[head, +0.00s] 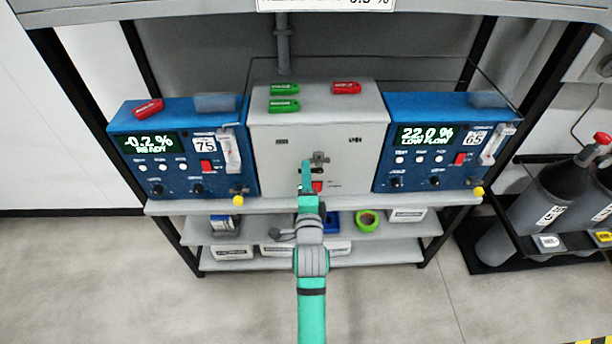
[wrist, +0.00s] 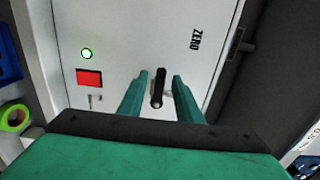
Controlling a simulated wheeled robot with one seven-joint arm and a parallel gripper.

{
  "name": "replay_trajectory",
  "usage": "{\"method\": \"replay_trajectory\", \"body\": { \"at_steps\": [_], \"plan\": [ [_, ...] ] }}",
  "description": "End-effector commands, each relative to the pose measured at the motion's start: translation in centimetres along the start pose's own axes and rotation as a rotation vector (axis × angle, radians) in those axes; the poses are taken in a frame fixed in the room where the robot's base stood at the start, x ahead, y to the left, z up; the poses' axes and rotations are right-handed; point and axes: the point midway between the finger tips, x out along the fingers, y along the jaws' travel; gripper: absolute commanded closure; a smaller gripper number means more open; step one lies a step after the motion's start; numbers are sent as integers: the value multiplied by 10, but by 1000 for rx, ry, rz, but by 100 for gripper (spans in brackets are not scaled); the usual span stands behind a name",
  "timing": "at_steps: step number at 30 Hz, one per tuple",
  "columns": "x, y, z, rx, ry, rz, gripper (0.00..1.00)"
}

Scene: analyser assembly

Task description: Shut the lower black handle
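The grey cabinet (head: 280,150) stands between two blue analysers and fills most of the wrist view. A black handle (wrist: 158,88) on its face shows in the wrist view, next to the word ZERO. My gripper (wrist: 160,76) is open, with one green finger on each side of this handle. I see a gap on both sides, so the fingers are not shut on it. In the head view my gripper (head: 307,168) is at the cabinet's lower front and covers part of it. A dark fitting (head: 320,158) shows just above and right of it; the lower handle is not clear there.
A red switch (wrist: 89,78) and a lit green lamp (wrist: 86,53) sit beside the handle. The left analyser (head: 180,150) reads -0.2 % READY; the right analyser (head: 440,155) reads 22.0 % LOW FLOW. Red and green tags lie on the cabinet top. Gas cylinders (head: 565,190) stand at right.

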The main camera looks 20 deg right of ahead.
Motion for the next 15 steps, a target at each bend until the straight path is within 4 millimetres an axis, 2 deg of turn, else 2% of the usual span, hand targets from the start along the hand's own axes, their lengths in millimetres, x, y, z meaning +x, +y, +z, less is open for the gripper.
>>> {"method": "replay_trajectory", "body": {
  "at_steps": [1,3,4,15],
  "plan": [
    [0,0,0,0,0,0,78],
    [0,0,0,0,0,0,95],
    [0,0,0,0,0,0,100],
    [0,2,0,-32,0,0,100]
  ]
}}
